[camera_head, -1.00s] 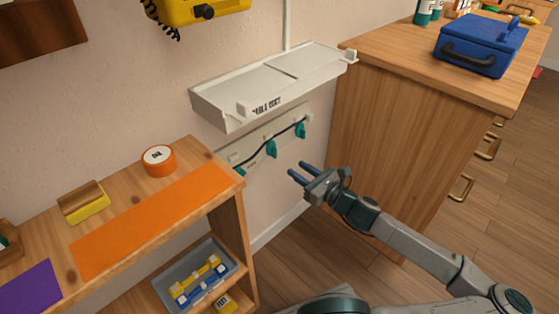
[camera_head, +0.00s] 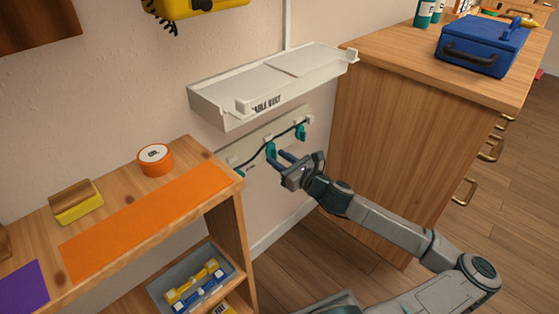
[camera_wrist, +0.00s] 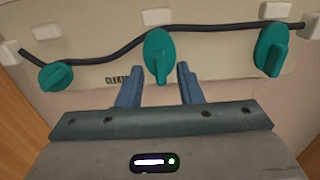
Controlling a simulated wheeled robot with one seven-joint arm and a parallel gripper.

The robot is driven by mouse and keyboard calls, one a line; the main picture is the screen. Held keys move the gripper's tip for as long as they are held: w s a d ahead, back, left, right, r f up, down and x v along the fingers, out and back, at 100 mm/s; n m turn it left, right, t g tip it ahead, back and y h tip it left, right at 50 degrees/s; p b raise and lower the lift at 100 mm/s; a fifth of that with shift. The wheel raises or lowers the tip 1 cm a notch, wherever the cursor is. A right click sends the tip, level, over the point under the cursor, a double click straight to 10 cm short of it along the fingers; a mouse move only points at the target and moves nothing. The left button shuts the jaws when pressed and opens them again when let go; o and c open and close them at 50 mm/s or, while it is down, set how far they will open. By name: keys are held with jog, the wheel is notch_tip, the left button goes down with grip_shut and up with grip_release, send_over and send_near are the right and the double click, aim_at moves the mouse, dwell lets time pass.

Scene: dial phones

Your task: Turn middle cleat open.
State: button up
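The teal middle cleat (camera_wrist: 159,54) is on a pale wall panel (camera_wrist: 210,55), with a dark cable running across it; it also shows in the head view (camera_head: 271,151). It points roughly downward in the wrist view. Teal cleats sit on either side, the left one (camera_wrist: 55,76) and the right one (camera_wrist: 271,48). My gripper (camera_wrist: 158,82) is open, its two blue fingers either side of the lower end of the middle cleat. In the head view my gripper (camera_head: 279,157) is just below and right of it. I cannot tell whether the fingers touch the cleat.
A white tilted tray (camera_head: 225,95) is fixed to the wall above the cleats. A wooden shelf (camera_head: 215,215) stands at the left, and a wooden cabinet (camera_head: 385,150) at the right. Floor space lies between them.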

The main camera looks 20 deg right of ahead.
grip_shut()
jog(key=shift+a, duration=0.1)
